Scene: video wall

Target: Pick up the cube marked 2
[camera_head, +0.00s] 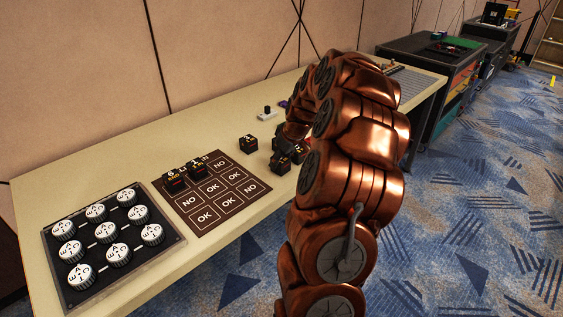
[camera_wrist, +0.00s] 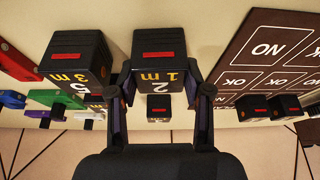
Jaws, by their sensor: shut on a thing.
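The cube marked 2 (camera_wrist: 160,62) is black with a red bar and a yellow "1 m" and white 2. In the wrist view it sits between the two fingers of my gripper (camera_wrist: 162,97), which is shut on it. In the head view this cube (camera_head: 280,165) is at the table's front part, right of the OK/NO board, with my gripper (camera_head: 285,150) over it. My copper arm hides part of the gripper there. I cannot tell whether the cube is clear of the table.
A similar cube marked 5 (camera_wrist: 75,62) stands close beside it. Another black cube (camera_head: 248,144) stands farther back. Two cubes (camera_head: 175,184) are on the OK/NO board (camera_head: 228,202). A dial panel (camera_head: 150,262) lies at left. Colored items (camera_wrist: 38,98) show in the wrist view.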

